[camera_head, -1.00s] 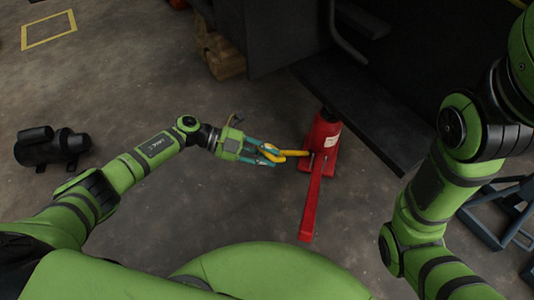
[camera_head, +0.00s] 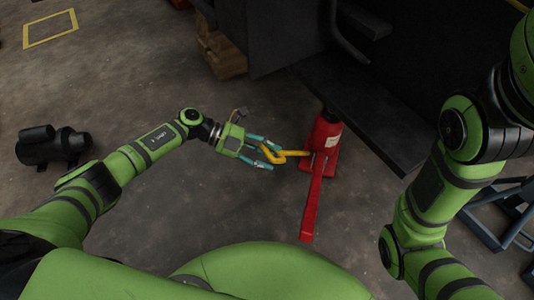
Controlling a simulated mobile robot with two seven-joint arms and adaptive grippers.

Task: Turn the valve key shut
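The valve key is a bent yellow handle (camera_head: 290,153) that sticks out to the left from the lower part of a red bottle jack (camera_head: 325,132). The jack stands upright on the floor, with a long red lever (camera_head: 311,203) pointing toward me. My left gripper (camera_head: 268,156) is at the free left end of the yellow key. Its teal fingers are spread, one above and one below the key's end, and do not appear closed on it. My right arm comes in at the right; its gripper is out of the picture.
The dark forklift body (camera_head: 300,40) stands behind the jack, with a low dark plate (camera_head: 365,110) close to it. A black motor-like part (camera_head: 52,146) lies at far left. Blue-grey metal frames (camera_head: 505,215) lie at right.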

